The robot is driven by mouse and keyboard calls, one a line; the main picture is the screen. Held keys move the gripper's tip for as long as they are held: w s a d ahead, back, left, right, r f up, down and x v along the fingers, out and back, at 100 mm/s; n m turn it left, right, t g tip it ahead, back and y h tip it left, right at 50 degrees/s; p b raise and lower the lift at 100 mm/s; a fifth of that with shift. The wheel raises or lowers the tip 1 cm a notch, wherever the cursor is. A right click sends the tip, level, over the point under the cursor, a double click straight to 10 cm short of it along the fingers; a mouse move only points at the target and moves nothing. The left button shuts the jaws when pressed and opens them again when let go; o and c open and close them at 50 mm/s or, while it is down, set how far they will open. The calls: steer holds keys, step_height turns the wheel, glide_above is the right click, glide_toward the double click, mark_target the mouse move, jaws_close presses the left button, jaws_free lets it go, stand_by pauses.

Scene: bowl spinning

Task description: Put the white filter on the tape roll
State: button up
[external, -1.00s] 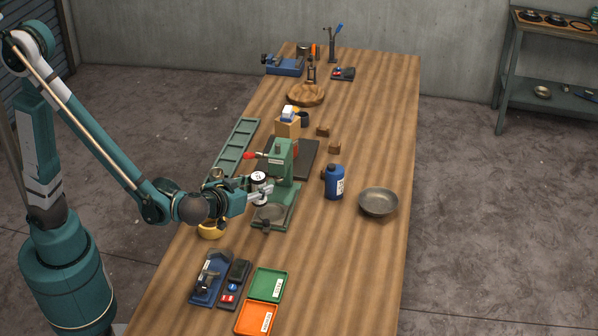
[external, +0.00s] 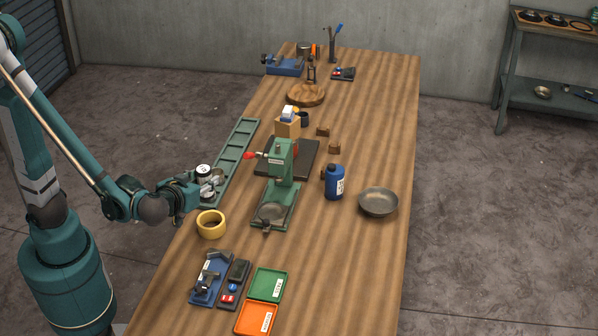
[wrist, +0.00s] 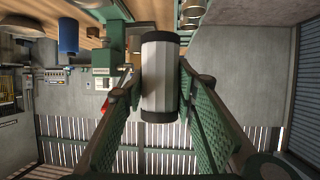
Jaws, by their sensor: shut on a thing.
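The white filter (external: 204,172), a white cylinder with dark ends, is held in my gripper (external: 207,187) above the left table edge, near the green rack. In the wrist view the filter (wrist: 160,80) sits between the two green finger pads of my gripper (wrist: 160,70), its long axis running up and down the picture. The yellow tape roll (external: 203,231) lies flat on the table, below my gripper in the external picture, with its hole facing up. The filter is apart from it.
A green press (external: 281,165) stands right of the tape roll. A long green rack (external: 237,148) with metal cups at its near end lies along the left edge. Blue tools (external: 207,279) and green and orange trays (external: 267,284) are in front. A blue bottle (external: 334,182) stands farther right.

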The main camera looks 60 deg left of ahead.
mark_target(208, 195)
steer(key=shift+f+b, duration=0.9)
steer(key=shift+f, duration=2.05)
steer(key=shift+f+b, duration=0.65)
steer(key=shift+f, duration=1.4)
steer(key=shift+f, duration=0.15)
steer(key=o, duration=0.9)
